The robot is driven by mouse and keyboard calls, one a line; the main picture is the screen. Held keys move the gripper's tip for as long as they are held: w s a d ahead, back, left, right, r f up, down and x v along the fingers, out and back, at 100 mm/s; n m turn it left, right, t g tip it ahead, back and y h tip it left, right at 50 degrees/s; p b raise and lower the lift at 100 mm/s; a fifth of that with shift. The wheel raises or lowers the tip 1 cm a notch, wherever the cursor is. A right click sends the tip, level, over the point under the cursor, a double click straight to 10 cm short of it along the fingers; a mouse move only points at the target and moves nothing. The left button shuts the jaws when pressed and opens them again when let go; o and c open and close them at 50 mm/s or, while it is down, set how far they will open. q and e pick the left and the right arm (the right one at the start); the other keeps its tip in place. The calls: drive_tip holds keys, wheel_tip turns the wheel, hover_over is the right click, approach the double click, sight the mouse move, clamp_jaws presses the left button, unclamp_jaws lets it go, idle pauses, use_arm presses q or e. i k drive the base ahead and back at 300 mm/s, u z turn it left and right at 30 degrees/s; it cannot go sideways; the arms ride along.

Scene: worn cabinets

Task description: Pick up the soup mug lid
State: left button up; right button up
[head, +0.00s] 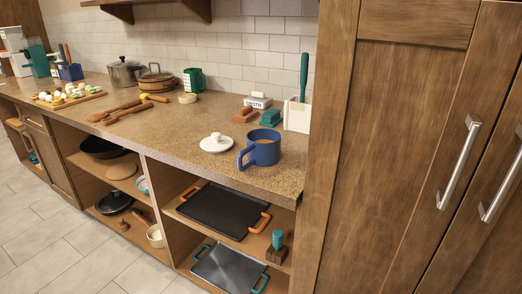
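A white round lid (216,143) with a small knob on top lies on the brown speckled countertop (190,158), near the front edge. Just to its right stands a blue mug (263,149), upright and uncovered, with brownish contents and its handle toward the lower left. The lid and mug look close together; I cannot tell whether they touch. Neither of my grippers shows in the head view.
Behind the mug are brushes (270,117), a labelled block (258,101) and a white holder (297,117). A tall wooden cabinet (395,150) borders the counter on the right. Wooden utensils (120,110) lie left. Open shelves below hold trays (222,206). Counter left of the lid is clear.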

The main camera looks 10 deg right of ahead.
sight(216, 142)
drive_tip(key=u, duration=1.7)
drive_tip(key=i, duration=1.45)
drive_tip(key=z, duration=2.85)
